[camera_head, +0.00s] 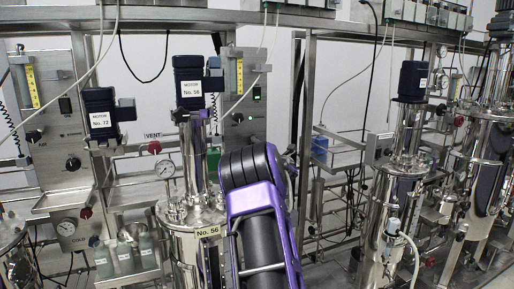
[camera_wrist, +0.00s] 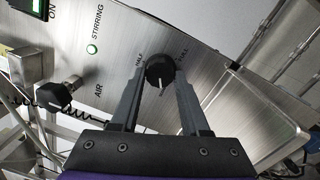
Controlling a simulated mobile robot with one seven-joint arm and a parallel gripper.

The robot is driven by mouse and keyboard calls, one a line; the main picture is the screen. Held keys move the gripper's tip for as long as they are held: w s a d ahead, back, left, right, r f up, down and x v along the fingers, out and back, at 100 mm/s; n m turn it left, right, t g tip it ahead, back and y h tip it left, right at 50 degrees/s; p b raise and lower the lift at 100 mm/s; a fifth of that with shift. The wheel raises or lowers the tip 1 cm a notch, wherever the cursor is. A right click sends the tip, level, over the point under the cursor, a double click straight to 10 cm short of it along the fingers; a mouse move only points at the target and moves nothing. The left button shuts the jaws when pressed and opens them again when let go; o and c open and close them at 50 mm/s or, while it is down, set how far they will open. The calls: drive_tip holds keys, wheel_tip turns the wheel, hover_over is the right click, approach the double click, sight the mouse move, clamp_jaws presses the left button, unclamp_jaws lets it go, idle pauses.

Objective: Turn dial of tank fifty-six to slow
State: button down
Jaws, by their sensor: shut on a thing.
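The black round dial (camera_wrist: 159,70) sits on a brushed-steel panel in the wrist view. A white pointer line on it points down in the picture, toward my gripper's base. The panel shows "HALF" at the dial's upper left and a partly hidden word, perhaps "FULL", at its right. My gripper (camera_wrist: 159,78) has one finger on each side of the dial and is shut on it. In the head view, tank No. 56 (camera_head: 208,232) stands left of my purple and black arm. The arm hides the dial and the gripper there.
Left of the dial are a lit green "STIRRING" lamp (camera_wrist: 92,49), a green "ON" switch (camera_wrist: 40,8) and a black "AIR" knob (camera_wrist: 60,96) with a coiled cord. Another tank (camera_head: 385,222) stands to the right.

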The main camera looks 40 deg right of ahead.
drive_tip(key=shift+c, duration=2)
unclamp_jaws()
drive_tip(key=v, duration=1.7)
drive_tip(key=shift+s, duration=0.25)
